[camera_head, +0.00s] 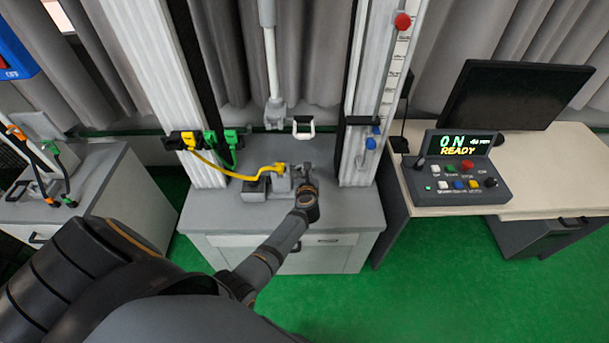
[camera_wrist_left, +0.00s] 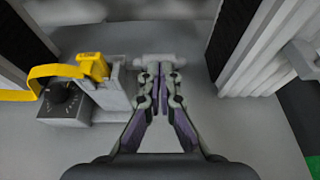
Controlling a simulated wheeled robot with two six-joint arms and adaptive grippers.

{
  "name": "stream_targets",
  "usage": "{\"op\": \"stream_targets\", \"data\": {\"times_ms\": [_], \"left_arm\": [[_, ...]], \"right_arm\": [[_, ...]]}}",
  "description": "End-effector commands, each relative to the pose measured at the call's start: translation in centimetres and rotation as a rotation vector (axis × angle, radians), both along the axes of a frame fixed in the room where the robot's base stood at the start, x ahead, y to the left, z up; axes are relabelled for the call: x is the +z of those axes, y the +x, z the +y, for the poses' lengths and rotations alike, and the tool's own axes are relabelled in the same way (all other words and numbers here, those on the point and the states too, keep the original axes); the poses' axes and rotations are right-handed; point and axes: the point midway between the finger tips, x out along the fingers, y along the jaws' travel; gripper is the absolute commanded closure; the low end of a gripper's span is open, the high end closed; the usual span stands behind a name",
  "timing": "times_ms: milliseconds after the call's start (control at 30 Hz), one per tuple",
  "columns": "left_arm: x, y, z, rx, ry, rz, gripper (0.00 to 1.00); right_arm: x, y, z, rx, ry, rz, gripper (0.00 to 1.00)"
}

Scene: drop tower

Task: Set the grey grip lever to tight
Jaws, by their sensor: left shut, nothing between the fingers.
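My left gripper (camera_head: 304,178) reaches over the grey bench between the two white columns. In the left wrist view its fingers (camera_wrist_left: 160,70) are shut with nothing between them. A light grey crossbar (camera_wrist_left: 150,59), which may be the grip lever, lies right at the fingertips and is partly hidden by them. I cannot tell whether they touch, nor which setting the lever has. Left of the fingers stands a grey clamp block (camera_wrist_left: 112,95) with a yellow plug (camera_wrist_left: 93,66) on it. It also shows in the head view (camera_head: 281,184). My right gripper is not in view.
A dark box with a black dial (camera_wrist_left: 62,98) stands left of the block. A yellow cable (camera_head: 215,170) runs to the left column (camera_head: 165,90). The right column (camera_head: 360,150) stands close by. A white hook-like frame (camera_head: 303,130) hangs above. A control box (camera_head: 455,185) reads ON, READY.

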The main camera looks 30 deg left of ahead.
Motion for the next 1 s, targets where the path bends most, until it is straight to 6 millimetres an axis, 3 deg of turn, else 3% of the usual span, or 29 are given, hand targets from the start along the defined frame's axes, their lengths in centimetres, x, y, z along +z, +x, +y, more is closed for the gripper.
{"op": "stream_targets", "data": {"times_ms": [333, 1000], "left_arm": [[2.4, 2.2, 1.4, 0.0, 0.002, -0.001, 1.0], [3.2, 3.7, 2.3, 0.001, 0.001, -0.001, 1.0]], "right_arm": [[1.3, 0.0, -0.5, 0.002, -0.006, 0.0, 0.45], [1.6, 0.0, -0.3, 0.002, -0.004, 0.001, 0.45]]}}
